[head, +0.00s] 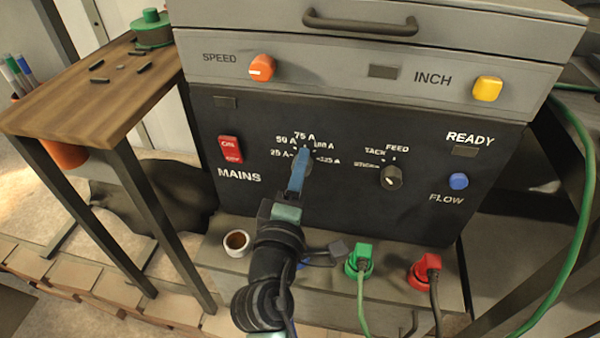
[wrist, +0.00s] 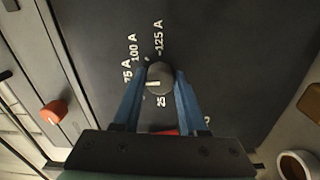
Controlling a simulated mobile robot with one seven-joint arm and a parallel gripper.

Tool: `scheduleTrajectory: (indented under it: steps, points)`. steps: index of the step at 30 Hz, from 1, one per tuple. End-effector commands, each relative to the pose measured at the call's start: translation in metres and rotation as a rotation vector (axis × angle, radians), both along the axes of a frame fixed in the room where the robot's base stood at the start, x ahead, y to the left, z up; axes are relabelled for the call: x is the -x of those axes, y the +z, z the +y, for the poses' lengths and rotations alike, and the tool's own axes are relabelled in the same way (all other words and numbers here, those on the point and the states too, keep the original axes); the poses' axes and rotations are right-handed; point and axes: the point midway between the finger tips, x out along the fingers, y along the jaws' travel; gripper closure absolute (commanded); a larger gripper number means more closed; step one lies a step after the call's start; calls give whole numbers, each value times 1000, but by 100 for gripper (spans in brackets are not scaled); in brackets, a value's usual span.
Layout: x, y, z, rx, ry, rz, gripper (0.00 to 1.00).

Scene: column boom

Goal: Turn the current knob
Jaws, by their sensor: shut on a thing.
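The current knob (wrist: 160,76) is a round dark knob on the black front panel, ringed by white marks from 25 A to 125 A. In the wrist view its white pointer line points left, roughly toward the 75 A side; the exact mark is partly hidden by a blue finger. My gripper (wrist: 161,72) has its two blue fingers on either side of the knob, shut on it. In the head view my gripper (head: 299,172) reaches the panel from below and covers most of the knob.
The red mains switch (head: 231,149) is left of the knob, and the feed knob (head: 391,177) is to the right. An orange speed knob (head: 262,67) and yellow inch button (head: 488,89) sit above. Below are a cup (head: 237,243), a green plug (head: 359,260) and a red plug (head: 425,271).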

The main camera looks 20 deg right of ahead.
Motion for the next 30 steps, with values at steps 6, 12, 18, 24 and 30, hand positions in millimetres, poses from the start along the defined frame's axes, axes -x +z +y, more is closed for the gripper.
scheduleTrajectory:
  steps: [6,12,18,24,30]
  points:
    - [0,-1,1,-23,1,-13,100]
    - [0,-1,0,-24,0,-14,100]
    - [0,-1,0,-23,0,-13,49]
    - [0,0,0,-22,0,-14,28]
    - [0,0,0,-22,0,-14,28]
